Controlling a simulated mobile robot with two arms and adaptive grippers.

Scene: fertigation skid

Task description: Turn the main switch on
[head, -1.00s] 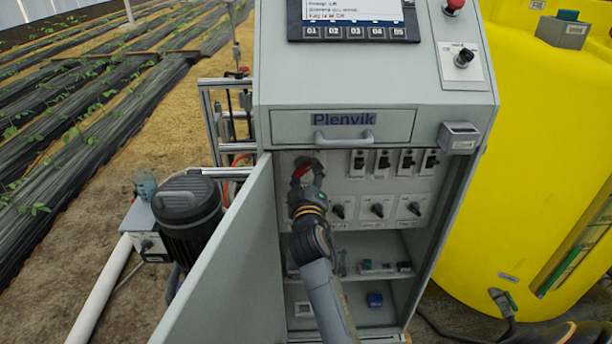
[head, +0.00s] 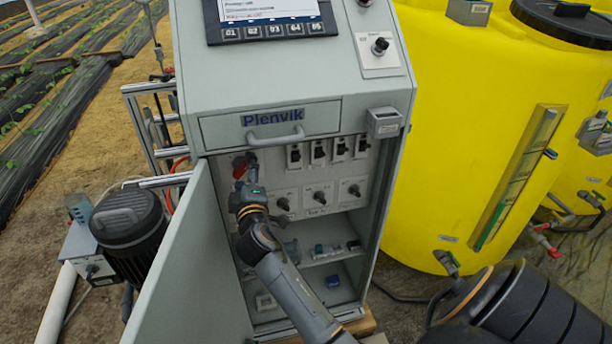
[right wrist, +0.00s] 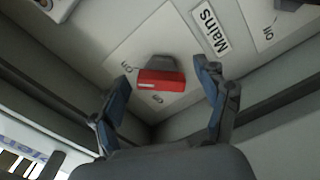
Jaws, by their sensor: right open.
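The main switch (head: 240,169) has a red handle and sits at the upper left of the panel inside the open cabinet. In the right wrist view its red handle (right wrist: 161,80) lies roughly level across the picture on a pale plate, beside a "Mains" label (right wrist: 216,28). Small position marks stand around it, too blurred to read surely. My right gripper (head: 250,171) is at the switch. In the right wrist view the gripper (right wrist: 163,72) is open, one finger on each side of the handle, with gaps showing. My left gripper is not in view.
The cabinet door (head: 190,265) stands open, left of my right arm. Several breakers (head: 318,151) and black rotary knobs (head: 319,197) are right of the switch. A drawer handle (head: 275,140) juts out above. A yellow tank (head: 470,130) stands at right.

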